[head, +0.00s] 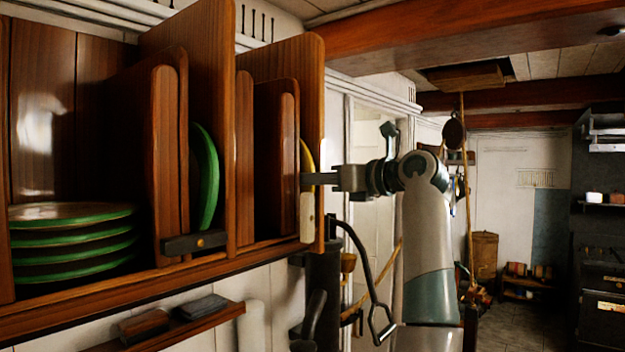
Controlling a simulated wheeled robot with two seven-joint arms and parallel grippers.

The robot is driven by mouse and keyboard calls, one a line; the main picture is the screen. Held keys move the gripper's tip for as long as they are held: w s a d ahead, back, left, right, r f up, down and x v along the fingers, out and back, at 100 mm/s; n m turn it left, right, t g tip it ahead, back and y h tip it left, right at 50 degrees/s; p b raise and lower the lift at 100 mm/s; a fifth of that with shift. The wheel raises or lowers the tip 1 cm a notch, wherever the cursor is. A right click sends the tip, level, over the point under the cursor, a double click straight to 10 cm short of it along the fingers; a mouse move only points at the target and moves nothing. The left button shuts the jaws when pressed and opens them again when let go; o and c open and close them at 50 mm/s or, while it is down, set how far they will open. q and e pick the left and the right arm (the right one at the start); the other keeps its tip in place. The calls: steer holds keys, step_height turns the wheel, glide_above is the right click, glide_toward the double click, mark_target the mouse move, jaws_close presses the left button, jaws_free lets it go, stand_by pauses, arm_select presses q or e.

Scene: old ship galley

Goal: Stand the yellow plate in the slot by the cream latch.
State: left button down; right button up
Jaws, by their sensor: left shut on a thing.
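The yellow plate (308,155) shows only as a thin edge, standing upright at the right end of the wooden rack. Most of it is hidden behind the rack's dividers and end panel. The cream latch (307,218) is upright at the front of the rack, just below the visible plate edge. My left gripper (310,180) reaches in from the right side and is shut at the plate's edge, just above the latch. I cannot tell how deep the plate sits in the slot. My right gripper is not in view.
The wooden rack has tall dividers (205,60). A stack of green-rimmed plates (72,238) lies at left, and a green plate (207,178) stands behind a dark latch (195,243). A small shelf (215,313) with two blocks is below.

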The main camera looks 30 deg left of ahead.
arm_select(q)
steer(key=shift+r, duration=0.1)
steer(key=c, duration=1.8)
jaws_free()
steer(key=shift+o, duration=0.2)
steer(key=shift+w, duration=0.1)
steer(key=shift+f, duration=0.2)
steer(key=shift+o, duration=1)
steer(key=shift+f, duration=0.1)
steer(key=shift+d, duration=0.4)
steer(key=shift+d, duration=0.25)
steer(key=shift+d+r, duration=0.25)
steer(key=shift+d, duration=0.45)
